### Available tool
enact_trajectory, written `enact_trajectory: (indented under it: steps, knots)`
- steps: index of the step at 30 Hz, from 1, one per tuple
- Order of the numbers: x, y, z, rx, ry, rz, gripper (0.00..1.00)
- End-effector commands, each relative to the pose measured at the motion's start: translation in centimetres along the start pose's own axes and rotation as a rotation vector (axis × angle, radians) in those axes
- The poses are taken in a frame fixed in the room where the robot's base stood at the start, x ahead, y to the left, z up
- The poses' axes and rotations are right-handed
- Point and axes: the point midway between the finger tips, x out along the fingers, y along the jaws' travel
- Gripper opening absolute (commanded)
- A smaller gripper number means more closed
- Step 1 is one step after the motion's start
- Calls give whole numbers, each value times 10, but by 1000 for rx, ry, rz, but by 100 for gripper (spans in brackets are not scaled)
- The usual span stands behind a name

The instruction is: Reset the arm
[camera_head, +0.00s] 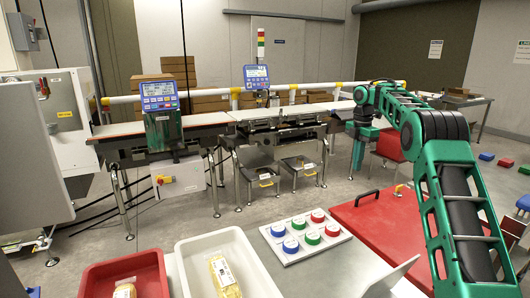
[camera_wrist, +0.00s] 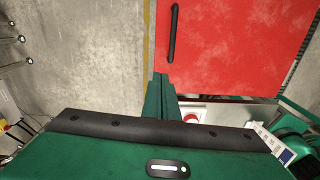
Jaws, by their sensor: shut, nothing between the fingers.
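My gripper (camera_head: 358,160) hangs pointing down at the end of my green and black arm, right of the belt's right end in the head view. The arm rises from the bottom right, bends at a high elbow and reaches left and away from me. In the wrist view my gripper (camera_wrist: 160,88) shows its green fingers together, with nothing visible between them. Below it are bare concrete floor and a red panel (camera_wrist: 225,40) with a black handle. The gripper appears apart from both.
A button panel (camera_head: 306,235) with red, green and blue buttons lies in front. A white tray (camera_head: 188,262) and a red tray (camera_head: 88,285) hold packs. A red lid (camera_head: 375,222) lies right of the buttons. The checkweigher belt (camera_head: 200,120) runs behind; floor lies between.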

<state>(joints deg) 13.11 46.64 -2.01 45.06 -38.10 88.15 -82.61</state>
Motion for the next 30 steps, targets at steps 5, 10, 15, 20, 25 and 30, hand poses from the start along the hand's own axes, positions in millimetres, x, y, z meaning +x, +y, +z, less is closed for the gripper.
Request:
enact_trajectory:
  steps: [5, 10, 15, 20, 25, 30]
  knots:
    - [-32, -38, -12, 247, 15, 5, 0]
    - [-54, -86, -25, 529, 30, 6, 0]
    - [-67, -142, -38, 814, 40, 7, 0]
    - [-72, -201, -53, 1082, 48, 8, 0]
    - [-67, -268, -71, 1363, 54, 10, 0]
    - [-51, -340, -93, 1641, 57, 8, 0]
